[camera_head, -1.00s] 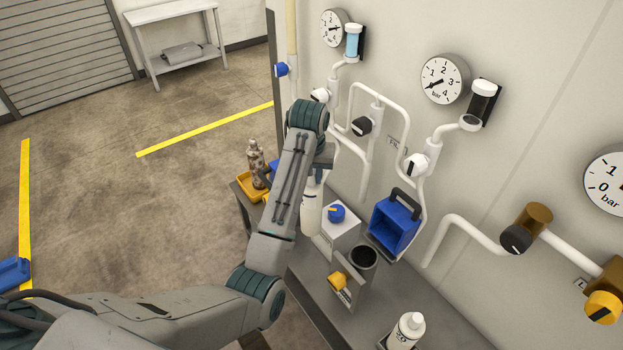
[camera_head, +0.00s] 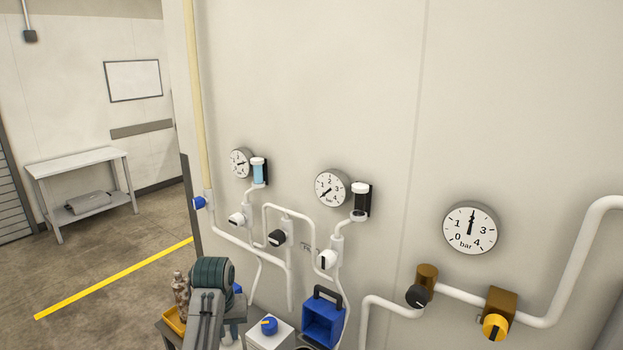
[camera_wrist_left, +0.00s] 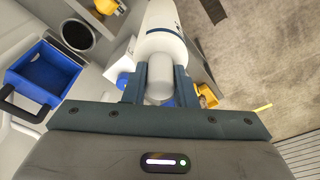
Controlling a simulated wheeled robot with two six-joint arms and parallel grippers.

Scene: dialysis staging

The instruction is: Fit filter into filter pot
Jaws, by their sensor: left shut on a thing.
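My left gripper (camera_wrist_left: 160,88) is shut on the white cylindrical filter (camera_wrist_left: 165,45) in the left wrist view. Its fingers grip the narrower end piece, and the wider body with a dark blue band reaches away beyond them. The filter pot (camera_wrist_left: 78,36), a dark round opening with a light rim, stands to the left of the filter and apart from it. In the head view my left arm shows at the bottom left, with the gripper mostly hidden behind it. The pot is almost wholly below the bottom edge there. My right gripper is not in view.
A blue open box (camera_head: 323,322) with a dark handle is beside a white box with a blue knob (camera_head: 269,326). White pipes, valves and gauges line the wall behind. A brown patterned bottle (camera_head: 181,290) stands in a yellow tray (camera_head: 174,320) left of my arm.

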